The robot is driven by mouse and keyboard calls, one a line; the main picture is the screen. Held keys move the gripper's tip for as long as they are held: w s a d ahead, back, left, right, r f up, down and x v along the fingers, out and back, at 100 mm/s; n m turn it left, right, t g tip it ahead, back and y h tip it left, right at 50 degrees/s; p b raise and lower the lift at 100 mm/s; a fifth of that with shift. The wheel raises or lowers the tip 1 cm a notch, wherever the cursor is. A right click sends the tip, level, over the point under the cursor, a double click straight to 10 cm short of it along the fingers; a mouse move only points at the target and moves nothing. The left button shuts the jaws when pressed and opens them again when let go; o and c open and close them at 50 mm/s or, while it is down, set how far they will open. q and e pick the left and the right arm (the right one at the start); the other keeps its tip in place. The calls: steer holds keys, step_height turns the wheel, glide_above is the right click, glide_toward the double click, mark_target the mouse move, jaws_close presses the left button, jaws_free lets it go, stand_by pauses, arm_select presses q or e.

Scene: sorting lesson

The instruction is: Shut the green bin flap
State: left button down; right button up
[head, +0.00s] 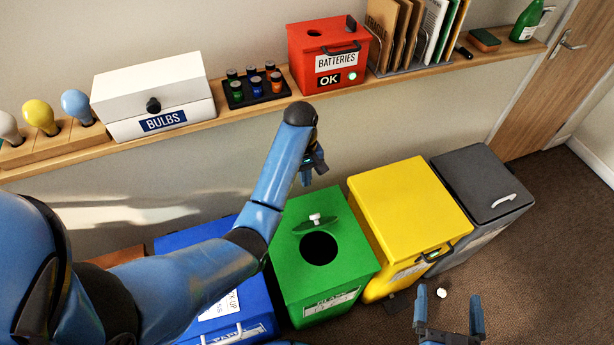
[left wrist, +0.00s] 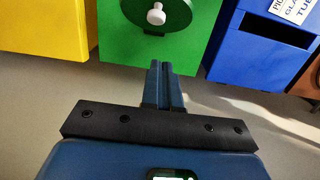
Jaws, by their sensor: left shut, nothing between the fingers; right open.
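The green bin (head: 282,259) stands on the floor between the blue and yellow bins. Its round hole (head: 319,248) shows dark and uncovered. The green flap (head: 318,227) with a white knob (head: 315,217) stands raised at the hole's wall-side edge. In the left wrist view the flap (left wrist: 178,14) and knob (left wrist: 156,14) are at the top, beyond my fingertips. My left gripper (head: 316,170) is shut and empty, above the wall side of the green bin, apart from the flap. It also shows in the left wrist view (left wrist: 164,66). My right gripper (head: 448,302) is open and empty at the bottom.
The yellow bin (head: 405,200) and grey bin (head: 478,178) stand right of the green one, the blue bin (head: 255,310) left. A wall shelf (head: 225,118) holds a BULBS box (head: 155,90) and a red BATTERIES box (head: 328,50). A small white object (head: 441,293) lies on the floor.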

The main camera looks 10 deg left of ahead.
arm_select(q)
step_height(320, 180, down, 11)
steer(key=s+d+p, duration=0.1)
steer(key=s+d, duration=0.1)
steer(key=shift+d, duration=0.2)
arm_select(e)
steer(key=shift+w+r, duration=0.15)
steer(key=shift+w, duration=0.55)
arm_select(q)
steer(key=shift+s+r+p, duration=0.15)
steer(key=shift+s+p, duration=0.05)
steer(key=shift+p, duration=0.1)
arm_select(e)
steer(key=shift+s+r, duration=0.1)
steer(key=shift+s, duration=0.05)
